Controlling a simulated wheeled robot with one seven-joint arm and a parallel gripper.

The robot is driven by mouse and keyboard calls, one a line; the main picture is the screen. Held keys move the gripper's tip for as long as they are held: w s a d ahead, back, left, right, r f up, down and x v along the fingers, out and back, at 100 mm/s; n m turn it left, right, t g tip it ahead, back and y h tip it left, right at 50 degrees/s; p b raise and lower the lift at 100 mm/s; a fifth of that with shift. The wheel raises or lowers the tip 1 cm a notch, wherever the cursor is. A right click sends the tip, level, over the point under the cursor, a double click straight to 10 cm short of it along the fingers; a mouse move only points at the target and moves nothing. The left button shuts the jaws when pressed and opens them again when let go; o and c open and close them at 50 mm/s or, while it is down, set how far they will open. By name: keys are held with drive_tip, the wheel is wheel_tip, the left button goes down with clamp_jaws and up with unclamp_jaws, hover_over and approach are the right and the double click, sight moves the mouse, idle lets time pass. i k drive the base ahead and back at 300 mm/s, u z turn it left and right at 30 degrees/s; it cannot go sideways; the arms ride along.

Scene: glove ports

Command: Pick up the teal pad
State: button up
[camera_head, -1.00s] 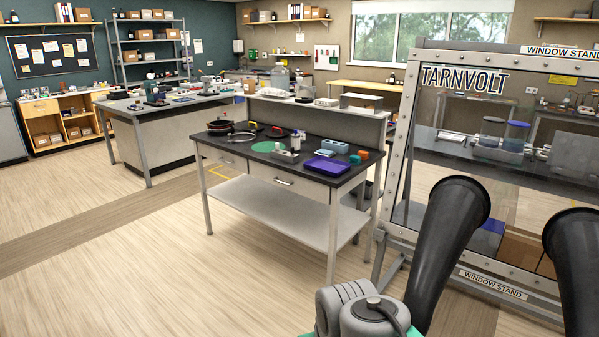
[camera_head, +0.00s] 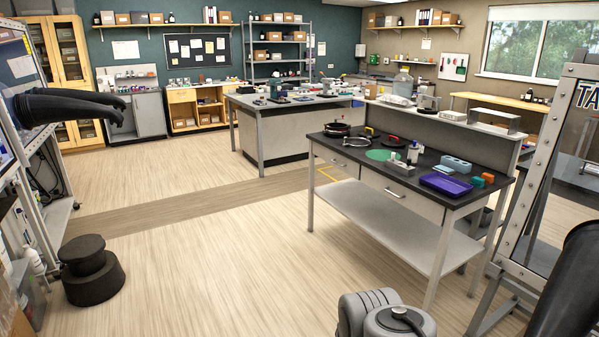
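A flat round green pad (camera_head: 384,155) lies on the dark top of the workbench (camera_head: 345,148) in the middle right of the head view. A small teal-green block (camera_head: 488,178) sits beside an orange block (camera_head: 477,183) near the bench's right end. I cannot tell for sure which of these is the teal pad; the round one looks flat and more green than teal. My gripper is not in view. Only a grey rounded part of my own arm shows at the bottom edge, well short of the bench.
A purple tray (camera_head: 446,184), a blue box (camera_head: 456,164) and a dark pan (camera_head: 337,130) share the bench. A window stand with black gloves (camera_head: 567,290) is at right. More black gloves (camera_head: 70,107) and a round black stool (camera_head: 90,270) are at left. The floor between is clear.

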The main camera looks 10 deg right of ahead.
sight(478, 182)
drive_tip(key=u, duration=0.05)
drive_tip(key=i, duration=2.5)
drive_tip(key=z, duration=0.7)
drive_tip(key=i, duration=1.55)
drive_tip(key=z, duration=1.15)
drive_tip(key=i, duration=0.75)
drive_tip(key=z, duration=0.35)
